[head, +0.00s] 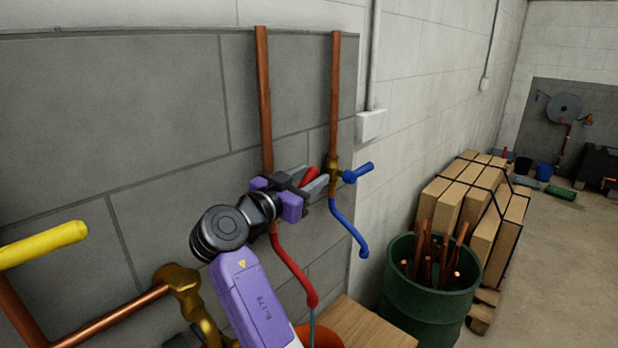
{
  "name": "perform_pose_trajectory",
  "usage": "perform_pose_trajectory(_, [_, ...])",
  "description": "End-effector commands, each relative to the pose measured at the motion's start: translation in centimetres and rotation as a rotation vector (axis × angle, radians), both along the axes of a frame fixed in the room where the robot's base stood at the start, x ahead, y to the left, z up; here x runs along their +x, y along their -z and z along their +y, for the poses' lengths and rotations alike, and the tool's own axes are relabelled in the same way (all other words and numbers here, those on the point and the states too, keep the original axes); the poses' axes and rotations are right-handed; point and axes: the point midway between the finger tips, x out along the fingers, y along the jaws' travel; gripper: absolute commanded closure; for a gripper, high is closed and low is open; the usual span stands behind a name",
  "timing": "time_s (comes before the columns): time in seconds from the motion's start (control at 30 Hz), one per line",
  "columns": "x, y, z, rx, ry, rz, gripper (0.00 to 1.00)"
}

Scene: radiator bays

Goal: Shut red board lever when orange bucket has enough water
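The red lever (311,174) shows between the two grey fingers of my gripper (308,181), in front of the left copper pipe. The fingers stand apart on either side of it; whether they press on it I cannot tell. My gripper hides the valve body behind it. A red spout (291,263) bends down from that pipe. A thin bluish stream (312,322) runs from its end to the orange bucket (326,336). Only a piece of the bucket's rim shows at the bottom edge, so its water level is hidden.
A blue lever (358,172) and blue spout (347,226) sit close on the right. A yellow handle (42,244) and brass valve (180,280) are at left. A wooden surface (368,326), a green drum (428,306) and strapped boxes (470,200) stand right.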

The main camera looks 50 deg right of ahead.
Motion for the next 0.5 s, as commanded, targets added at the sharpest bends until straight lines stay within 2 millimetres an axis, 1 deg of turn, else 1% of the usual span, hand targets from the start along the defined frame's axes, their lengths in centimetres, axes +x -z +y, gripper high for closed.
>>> perform_pose_trajectory(0.03, [0.01, -0.01, 0.02, 0.0, 0.0, 0.0, 0.73])
perform_pose_trajectory(0.17, [0.0, -0.01, 0.02, 0.0, 0.0, 0.0, 0.98])
perform_pose_trajectory(0.2, [-0.01, -0.01, 0.03, 0.0, 0.0, 0.0, 1.0])
perform_pose_trajectory(0.5, [-0.01, -0.02, 0.05, 0.0, 0.0, 0.0, 1.0])
